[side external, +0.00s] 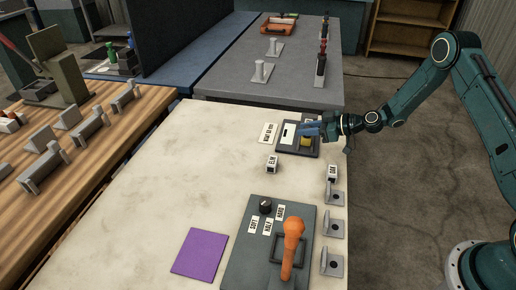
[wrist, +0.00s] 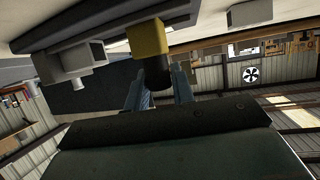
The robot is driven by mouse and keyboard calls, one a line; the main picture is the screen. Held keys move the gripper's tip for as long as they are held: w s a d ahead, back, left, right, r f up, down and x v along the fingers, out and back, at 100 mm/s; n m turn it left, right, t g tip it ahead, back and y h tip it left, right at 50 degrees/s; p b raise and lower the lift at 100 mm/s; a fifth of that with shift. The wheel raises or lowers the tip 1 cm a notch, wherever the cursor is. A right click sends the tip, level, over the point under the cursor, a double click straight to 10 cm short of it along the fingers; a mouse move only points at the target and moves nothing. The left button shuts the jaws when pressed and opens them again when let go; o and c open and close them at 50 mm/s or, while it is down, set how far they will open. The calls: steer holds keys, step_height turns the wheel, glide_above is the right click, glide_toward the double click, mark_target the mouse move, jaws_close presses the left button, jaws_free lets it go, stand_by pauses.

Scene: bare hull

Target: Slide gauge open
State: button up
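The gauge (side external: 283,146) is a dark panel with a white window, lying near the far right of the pale worktop in the side external view. A yellow block (side external: 306,141) sits on its right part. In the wrist view the yellow block (wrist: 149,38) has a dark rounded end pointing at my gripper. My gripper (side external: 309,129) is at the yellow block, its blue fingers over the panel. In the wrist view my gripper's fingers (wrist: 157,78) stand apart, one on each side of the dark end. I cannot tell whether they touch it.
A white label card (side external: 268,133) lies left of the gauge. Small labelled blocks (side external: 271,164) (side external: 332,172) stand nearer. A grey panel with an orange lever (side external: 291,245) and black knob (side external: 265,206), a purple square (side external: 200,252) and grey brackets (side external: 332,228) are in front. The middle left is clear.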

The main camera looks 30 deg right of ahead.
steer(key=o, duration=0.3)
steer(key=shift+d, duration=0.1)
steer(key=v, duration=1.3)
steer(key=shift+s+d+r, duration=0.1)
steer(key=shift+s+r, duration=0.1)
steer(key=shift+s, duration=0.1)
steer(key=shift+r, duration=0.1)
steer(key=s+a+r+g+h, duration=0.2)
steer(key=s+a+r+g, duration=0.1)
steer(key=s+a+r, duration=0.3)
steer(key=s+a+r+g+h, duration=0.1)
steer(key=s+a+r+g, duration=0.1)
steer(key=s+a+r, duration=0.45)
steer(key=s+r+m+h, duration=0.1)
steer(key=s+r+m, duration=0.1)
steer(key=s, duration=0.4)
steer(key=s+d+r+m+h, duration=0.1)
steer(key=s+r+m+h, duration=0.1)
steer(key=s+r, duration=0.2)
steer(key=s+r+m+h, duration=0.2)
steer(key=s+m, duration=0.1)
steer(key=s, duration=0.5)
steer(key=shift+s+d+r, duration=0.1)
steer(key=shift+d+r, duration=0.1)
steer(key=shift+r, duration=0.2)
